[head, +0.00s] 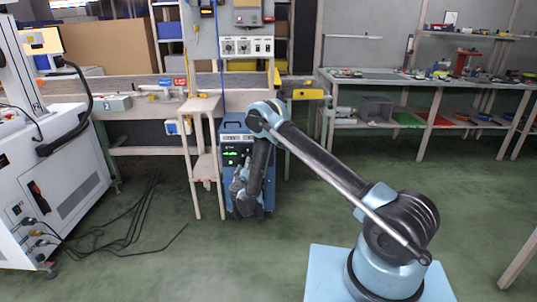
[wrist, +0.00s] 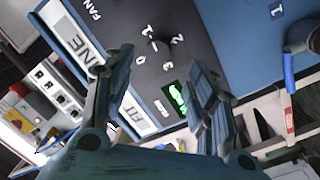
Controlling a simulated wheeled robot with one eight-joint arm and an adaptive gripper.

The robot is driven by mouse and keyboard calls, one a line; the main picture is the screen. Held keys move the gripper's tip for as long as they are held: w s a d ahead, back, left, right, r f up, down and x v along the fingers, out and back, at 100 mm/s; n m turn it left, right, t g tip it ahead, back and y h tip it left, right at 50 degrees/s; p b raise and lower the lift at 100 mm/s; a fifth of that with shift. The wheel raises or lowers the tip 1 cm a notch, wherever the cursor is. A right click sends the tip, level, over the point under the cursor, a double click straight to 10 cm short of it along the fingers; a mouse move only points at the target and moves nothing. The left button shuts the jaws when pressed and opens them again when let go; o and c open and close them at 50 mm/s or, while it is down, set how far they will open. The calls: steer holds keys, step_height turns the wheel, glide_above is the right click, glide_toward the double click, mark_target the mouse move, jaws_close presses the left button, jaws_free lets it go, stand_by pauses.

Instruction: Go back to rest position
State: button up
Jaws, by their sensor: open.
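My gripper (head: 241,192) hangs at the end of my bent arm in front of a blue machine (head: 232,128), in the middle of the head view. In the wrist view my gripper (wrist: 160,68) has its two fingers spread apart with nothing between them. Beyond the fingers is the machine's dark panel (wrist: 115,12) with a numbered dial marked FAN. A black knob (wrist: 158,48) sits at the dial, and a lit green switch (wrist: 177,98) shows beside the right finger. In the head view my arm and gripper hide part of the machine's front.
A narrow wooden stand (head: 203,104) is just left of the machine. A white cabinet (head: 52,190) with cables on the floor stands at the left. A workbench (head: 400,82) runs along the back right. Open green floor lies in front of the machine.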

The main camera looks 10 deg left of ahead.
steer(key=w+d+r+m+g+h, duration=0.2)
steer(key=w+d+r+h, duration=0.15)
steer(key=d+r, duration=0.55)
steer(key=w+d+r+m+g+h, duration=0.15)
steer(key=w+d+r, duration=0.25)
steer(key=d+r, duration=0.6)
steer(key=s+d+r+m+g+h, duration=0.1)
steer(key=s+d+r, duration=0.25)
steer(key=d, duration=0.45)
steer(key=s+d+r+m+g, duration=0.1)
steer(key=s+d+r+g, duration=0.1)
steer(key=d+r, duration=0.35)
steer(key=s+d+r+m+g+h, duration=0.1)
steer(key=s+d+r+m, duration=0.15)
steer(key=d, duration=0.65)
steer(key=s+d+r+m+g, duration=0.1)
steer(key=s+d+g, duration=0.1)
steer(key=s+d, duration=0.75)
steer(key=s+d+r+g, duration=0.25)
steer(key=s+d, duration=0.45)
steer(key=s, duration=0.6)
steer(key=s+f+m+g+y, duration=0.1)
steer(key=s+f, duration=0.3)
steer(key=s, duration=0.8)
steer(key=s+d+f+g+y, duration=0.1)
steer(key=s+f, duration=0.4)
steer(key=s, duration=0.8)
steer(key=shift+d+f+m+g+y, duration=0.15)
steer(key=shift+m+g+y, duration=0.25)
steer(key=shift+g+y, duration=0.55)
